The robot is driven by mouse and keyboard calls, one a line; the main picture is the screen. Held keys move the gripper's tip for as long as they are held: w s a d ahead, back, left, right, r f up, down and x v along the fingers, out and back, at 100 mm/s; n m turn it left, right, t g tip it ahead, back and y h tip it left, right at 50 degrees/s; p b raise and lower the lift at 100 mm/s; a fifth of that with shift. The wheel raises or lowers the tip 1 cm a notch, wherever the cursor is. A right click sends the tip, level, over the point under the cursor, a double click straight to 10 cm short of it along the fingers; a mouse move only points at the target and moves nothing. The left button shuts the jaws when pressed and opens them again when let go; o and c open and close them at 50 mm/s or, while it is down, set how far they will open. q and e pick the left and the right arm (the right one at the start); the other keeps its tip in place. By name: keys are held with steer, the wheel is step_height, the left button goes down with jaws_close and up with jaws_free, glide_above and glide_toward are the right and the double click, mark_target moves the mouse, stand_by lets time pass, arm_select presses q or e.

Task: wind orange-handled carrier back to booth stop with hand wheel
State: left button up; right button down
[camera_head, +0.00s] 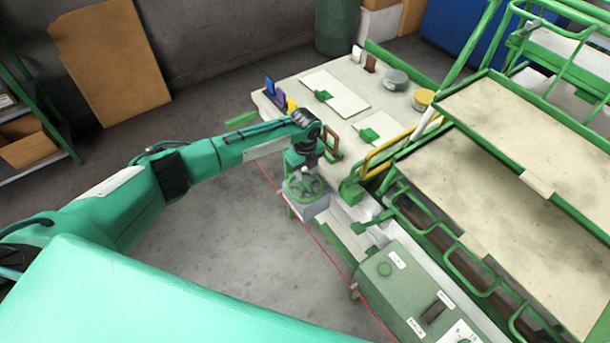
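My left gripper (306,172) points down at the green spoked hand wheel (304,187), right over its far rim. It seems to meet the wheel, but its fingertips are too small and hidden to tell whether they are open or shut. The wheel lies flat on top of a grey box at the table's near side. A small orange-brown frame-like handle (332,142) stands just right of my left wrist; the carrier under it is mostly hidden, and I cannot tell its distance from a stop. My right gripper is out of view.
A pale worktable (300,82) holds boards, round tins and coloured upright tabs. A yellow rail (400,152) and green-framed shelves (530,200) crowd the right. A green control box (405,285) stands near front. Bare floor (225,240) lies left of the wheel.

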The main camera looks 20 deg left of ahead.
mark_target(305, 179)
arm_select(q)
steer(key=shift+f, duration=1.85)
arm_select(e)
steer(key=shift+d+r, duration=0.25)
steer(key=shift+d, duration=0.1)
arm_select(q)
jaws_close()
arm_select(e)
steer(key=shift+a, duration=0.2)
arm_select(q)
steer(key=shift+n, duration=0.4)
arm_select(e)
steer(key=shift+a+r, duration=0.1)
